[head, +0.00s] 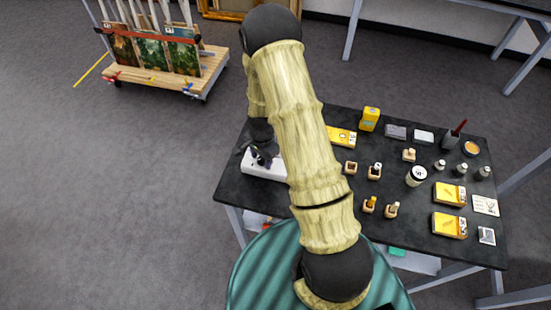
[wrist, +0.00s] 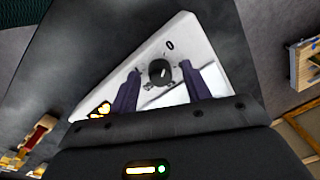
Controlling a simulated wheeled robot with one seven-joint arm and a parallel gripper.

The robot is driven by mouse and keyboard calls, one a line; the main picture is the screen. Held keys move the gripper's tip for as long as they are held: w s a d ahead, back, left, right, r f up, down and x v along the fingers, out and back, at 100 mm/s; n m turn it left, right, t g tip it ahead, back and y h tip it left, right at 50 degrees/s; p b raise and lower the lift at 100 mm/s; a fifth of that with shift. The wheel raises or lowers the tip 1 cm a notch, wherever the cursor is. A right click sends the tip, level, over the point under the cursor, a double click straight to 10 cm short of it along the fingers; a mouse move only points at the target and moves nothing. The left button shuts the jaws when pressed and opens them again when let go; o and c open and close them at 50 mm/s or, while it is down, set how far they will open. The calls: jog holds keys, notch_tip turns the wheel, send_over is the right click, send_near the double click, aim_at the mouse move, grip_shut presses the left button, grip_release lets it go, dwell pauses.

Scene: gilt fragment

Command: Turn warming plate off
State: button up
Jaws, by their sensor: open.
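The warming plate is a low white box (head: 257,169) on the left end of the dark table in the head view, partly hidden by my arm. In the wrist view its white face (wrist: 188,33) carries a round black dial (wrist: 160,72) with a light pointer line. A dark "0" mark is printed near the dial, and the pointer does not clearly line up with it. My gripper (wrist: 172,70) is open, with one dark finger on each side of the dial. I cannot tell whether the fingers touch it. In the head view my gripper (head: 261,156) is just above the plate.
The dark table (head: 317,198) holds yellow boxes (head: 449,194), small wooden-based items, a white-lidded cup (head: 416,176) and jars to the right. A wooden cart with paintings (head: 185,58) stands at the back left. Floor left of the table is clear.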

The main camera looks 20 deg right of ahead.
jog(key=shift+r+m, duration=0.25)
jog(key=shift+m, duration=0.05)
notch_tip(320, 180, up, 17)
jog(key=s+b, duration=0.1)
jog(key=b, duration=0.2)
jog(key=s+n+t+b, duration=0.2)
jog(key=s+n+b, duration=0.2)
jog(key=s+n, duration=0.9)
jog(key=shift+s+a+b, duration=0.2)
jog(key=shift+s+b, duration=0.05)
jog(key=shift+b, duration=0.05)
dwell(0.9)
